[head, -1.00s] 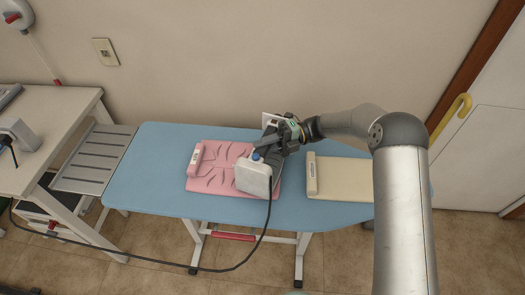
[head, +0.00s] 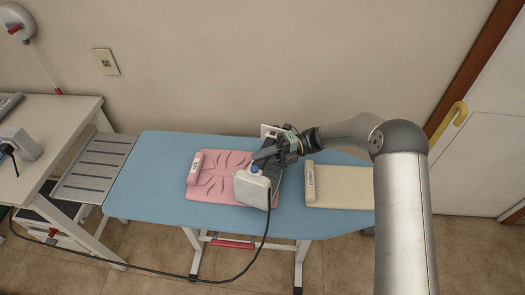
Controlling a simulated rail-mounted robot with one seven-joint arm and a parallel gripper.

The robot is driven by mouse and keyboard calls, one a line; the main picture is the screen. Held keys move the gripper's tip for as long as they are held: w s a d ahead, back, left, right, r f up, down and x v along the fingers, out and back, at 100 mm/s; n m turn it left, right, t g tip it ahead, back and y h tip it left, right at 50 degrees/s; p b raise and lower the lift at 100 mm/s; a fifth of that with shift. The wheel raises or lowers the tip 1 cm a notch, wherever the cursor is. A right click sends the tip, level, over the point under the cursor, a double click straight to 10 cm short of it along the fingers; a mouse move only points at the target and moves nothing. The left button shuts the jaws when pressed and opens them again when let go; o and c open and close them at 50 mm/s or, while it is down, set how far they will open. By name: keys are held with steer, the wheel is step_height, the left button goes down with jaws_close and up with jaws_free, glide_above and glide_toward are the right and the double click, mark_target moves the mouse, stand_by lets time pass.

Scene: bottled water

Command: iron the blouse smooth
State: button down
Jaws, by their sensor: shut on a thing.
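The pink blouse (head: 215,180) lies flat on the blue ironing board (head: 155,175), with wrinkle marks showing on its visible part. My gripper (head: 272,153) is shut on the iron (head: 252,189), a white and grey body with a blue knob on top. The iron is over the right part of the blouse and hides it there. I cannot tell whether its sole touches the cloth.
A cream folded cloth (head: 342,190) lies on the board to the right. A grey slatted rack (head: 95,168) adjoins the board's left end, beside a white table (head: 62,115). The iron's black cord (head: 225,279) hangs over the front edge. The wall is close behind.

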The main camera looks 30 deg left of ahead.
mark_target(264, 166)
steer(key=shift+s+d, duration=0.15)
steer(key=shift+s, duration=0.2)
steer(key=shift+s+r, duration=0.1)
steer(key=shift+s+d+r+p, duration=0.1)
steer(key=shift+s+d+p, duration=0.25)
steer(key=shift+s+p, duration=0.3)
steer(key=shift+s+d+r+p, duration=0.1)
steer(key=shift+s+d+p, duration=0.2)
steer(key=shift+s+p, duration=0.35)
steer(key=shift+a+f, duration=0.1)
steer(key=shift+w+a+b, duration=0.2)
steer(key=shift+a+b, duration=0.15)
steer(key=shift+a, duration=0.45)
steer(key=shift+w+a+b, duration=0.2)
steer(key=shift+a+b, duration=0.1)
steer(key=shift+a, duration=0.5)
steer(key=shift+a, duration=0.1)
steer(key=w+a+b, duration=0.1)
steer(key=a+b, duration=0.2)
steer(key=a, duration=0.3)
steer(key=shift+w+a, duration=0.15)
steer(key=shift+w, duration=0.1)
